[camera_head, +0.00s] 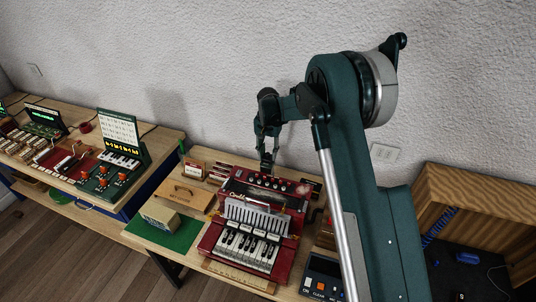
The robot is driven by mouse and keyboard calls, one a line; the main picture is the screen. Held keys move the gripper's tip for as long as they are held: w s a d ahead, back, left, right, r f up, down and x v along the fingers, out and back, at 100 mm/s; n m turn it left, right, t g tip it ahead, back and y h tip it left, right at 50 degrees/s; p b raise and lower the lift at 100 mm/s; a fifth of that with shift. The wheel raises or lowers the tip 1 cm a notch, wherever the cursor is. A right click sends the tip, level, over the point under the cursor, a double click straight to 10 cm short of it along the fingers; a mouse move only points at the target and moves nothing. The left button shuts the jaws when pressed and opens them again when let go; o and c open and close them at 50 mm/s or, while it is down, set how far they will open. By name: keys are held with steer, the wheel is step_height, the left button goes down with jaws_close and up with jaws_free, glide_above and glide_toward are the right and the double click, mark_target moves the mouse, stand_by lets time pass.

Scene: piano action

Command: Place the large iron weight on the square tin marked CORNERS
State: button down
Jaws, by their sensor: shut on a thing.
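My gripper (266,158) hangs at the end of my dark green arm, above the back of a red accordion (246,232). Its fingers point down and are shut on a small dark thing, too small and dark here to identify as the large iron weight. I cannot tell whether that thing is clear of the surface behind it. I cannot pick out the square tin marked CORNERS for sure; the lettering is too small to read. A small red and white labelled item (195,168) stands behind a wooden case to the accordion's left.
The wooden case (184,196) and a beige block (160,215) are by a green mat (176,238). A dark device with buttons (322,278) sits front right. A second bench (160,143) with keyboards is at left. A wooden crate (480,215) is at right.

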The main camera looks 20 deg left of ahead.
mark_target(268, 153)
steer(key=shift+f, duration=0.15)
steer(key=c, duration=1.8)
jaws_free()
steer(key=shift+c, duration=0.2)
steer(key=shift+r, duration=0.2)
step_height(268, 153, up, 12)
steer(key=shift+d, duration=0.1)
